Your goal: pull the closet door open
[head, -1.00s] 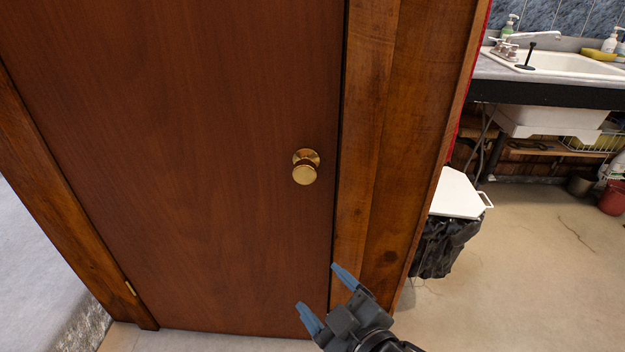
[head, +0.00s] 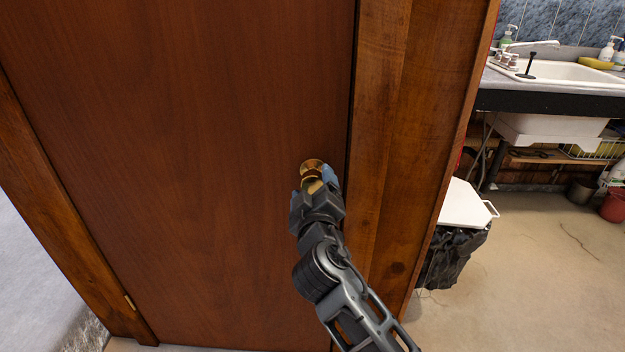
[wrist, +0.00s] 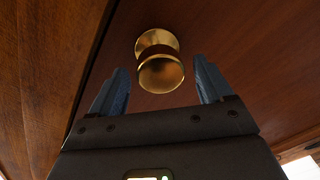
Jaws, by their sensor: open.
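The closet door (head: 190,170) is a reddish-brown wooden door, shut in its frame. Its round brass knob (head: 312,167) is near the right edge, with a hinge at the lower left. My gripper (head: 316,180) is at the knob and hides part of it in the head view. In the wrist view, the knob (wrist: 160,66) shows ahead of and between the two blue fingertips of my gripper (wrist: 160,82). The fingers are open, with a gap visible on each side of the knob.
A wooden door frame post (head: 405,140) stands right of the door. Beyond it are a bin with a white lid (head: 465,204) and a black bag, and a sink (head: 565,66) on a counter. Open floor (head: 530,270) lies at the lower right.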

